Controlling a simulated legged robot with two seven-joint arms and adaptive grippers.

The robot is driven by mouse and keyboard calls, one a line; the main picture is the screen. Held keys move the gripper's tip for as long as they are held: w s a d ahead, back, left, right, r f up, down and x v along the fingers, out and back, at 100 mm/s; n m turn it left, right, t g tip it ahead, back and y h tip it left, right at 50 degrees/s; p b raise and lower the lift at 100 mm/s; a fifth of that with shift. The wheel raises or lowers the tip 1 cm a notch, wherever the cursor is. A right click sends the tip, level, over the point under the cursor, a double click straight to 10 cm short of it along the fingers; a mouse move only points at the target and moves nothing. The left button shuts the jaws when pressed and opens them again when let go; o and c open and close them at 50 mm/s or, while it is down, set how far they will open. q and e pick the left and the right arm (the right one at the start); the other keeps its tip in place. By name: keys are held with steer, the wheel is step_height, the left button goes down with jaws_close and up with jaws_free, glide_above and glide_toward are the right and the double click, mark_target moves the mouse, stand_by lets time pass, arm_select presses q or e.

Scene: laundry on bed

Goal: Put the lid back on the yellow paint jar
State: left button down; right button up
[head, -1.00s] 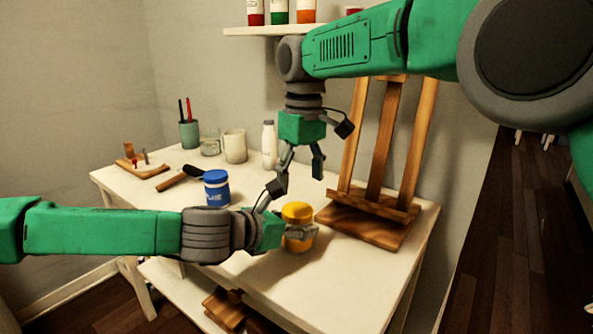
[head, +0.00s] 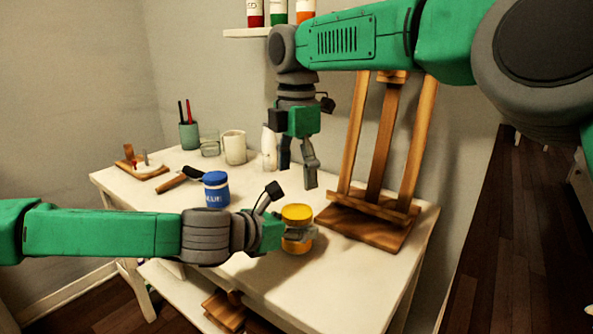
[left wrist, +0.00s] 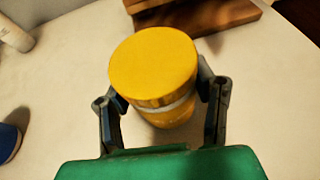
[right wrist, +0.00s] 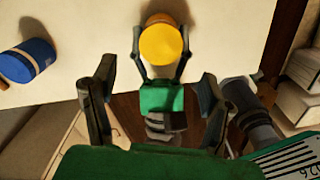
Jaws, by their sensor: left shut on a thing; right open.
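The yellow paint jar (head: 297,243) stands upright near the front of the white table. Its yellow lid (head: 297,212) sits on top, and the left wrist view shows the lid (left wrist: 153,65) over the mouth with a pale band just beneath it. I cannot tell whether it is tight. My left gripper (head: 300,234) is shut around the jar's body below the lid, one finger on each side. My right gripper (head: 298,176) is open and empty, pointing down above the jar and apart from it. The right wrist view shows the lid (right wrist: 161,44) ahead of its fingers.
A blue paint jar (head: 216,190) stands left of the yellow one. A wooden easel (head: 375,217) stands close on the right. A white bottle (head: 269,147), a mug (head: 234,147) and a brush cup (head: 189,135) are at the back. Bare tabletop surrounds the yellow jar.

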mark_target(297, 210)
step_height(297, 210, down, 8)
steer(key=shift+f, duration=0.1)
stand_by(0.5)
steer(key=c, duration=1.2)
